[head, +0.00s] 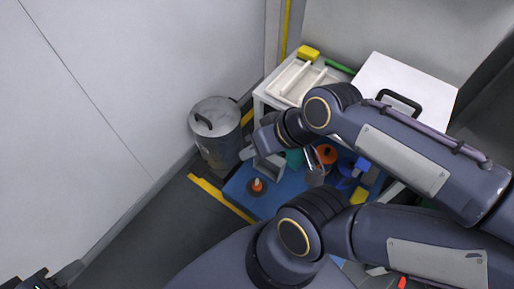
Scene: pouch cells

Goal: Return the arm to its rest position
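Two of my dark arms reach in from the right. The upper arm bends above the work table, and I take it as my right one. Its gripper (264,155) hangs over the far left edge of the blue mat (239,189). Its fingers are small and blend with grey parts behind them, so the opening is unclear. The lower arm, which I take as my left, bends near the bottom centre and runs out of the picture. A dark piece with a green light at the bottom left corner is cut off; I cannot tell if it is the left gripper.
A grey lidded bin (216,134) stands by the wall. A white tray (290,82), a yellow block (308,53) and a white case (427,88) with a black handle sit at the back. An orange-topped piece (257,187) stands on the mat. Floor at the left is clear.

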